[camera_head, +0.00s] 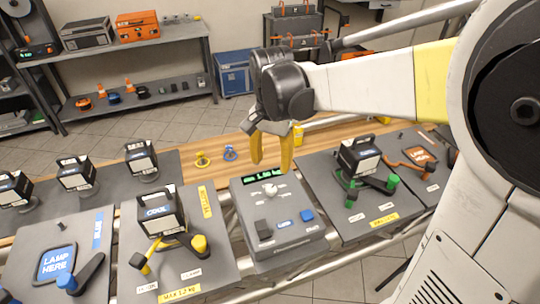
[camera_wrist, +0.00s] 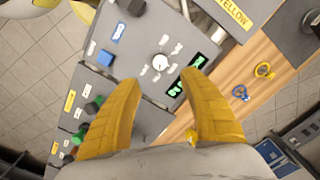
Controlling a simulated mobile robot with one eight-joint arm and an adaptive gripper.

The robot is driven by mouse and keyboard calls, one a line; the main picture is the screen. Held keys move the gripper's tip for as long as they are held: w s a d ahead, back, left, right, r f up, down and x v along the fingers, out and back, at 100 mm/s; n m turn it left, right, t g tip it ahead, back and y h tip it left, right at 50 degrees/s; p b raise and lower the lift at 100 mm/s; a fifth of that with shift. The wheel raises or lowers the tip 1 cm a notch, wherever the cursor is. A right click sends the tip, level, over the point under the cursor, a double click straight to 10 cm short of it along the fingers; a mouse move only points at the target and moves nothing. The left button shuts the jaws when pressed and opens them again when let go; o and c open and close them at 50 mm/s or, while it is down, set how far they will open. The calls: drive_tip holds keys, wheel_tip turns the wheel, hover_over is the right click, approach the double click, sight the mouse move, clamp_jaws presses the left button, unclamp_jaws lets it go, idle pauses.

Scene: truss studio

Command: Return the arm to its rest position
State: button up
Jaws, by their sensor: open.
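My gripper (camera_head: 271,150) has yellow fingers and hangs above the back of the bench, near the grey control console. In the wrist view my gripper (camera_wrist: 168,105) shows its two fingers spread apart with nothing between them. My arm reaches in from the right side of the head view, with its white and yellow link roughly level. The console (camera_head: 284,240) has a white knob, a blue button and a lit green display, and lies below and in front of the fingers. It also shows beyond the fingertips in the wrist view (camera_wrist: 146,36).
Lamps stand on grey panels left (camera_head: 160,211) and right (camera_head: 359,156) of the console. An empty "LAMP HERE" panel (camera_head: 92,235) is front left. Blue (camera_head: 230,153) and yellow (camera_head: 203,160) small parts lie on the wood. Shelves (camera_head: 185,44) stand behind, past open floor.

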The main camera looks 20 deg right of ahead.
drive_tip(key=shift+r, duration=0.8)
drive_tip(key=shift+s, duration=0.1)
drive_tip(key=s+n+t+b, duration=0.1)
drive_tip(key=s+n+t, duration=0.6)
drive_tip(key=s, duration=0.5)
drive_tip(key=shift+s+f+n+b, duration=0.15)
drive_tip(key=shift+s+n+b, duration=0.2)
drive_tip(key=shift+n, duration=0.65)
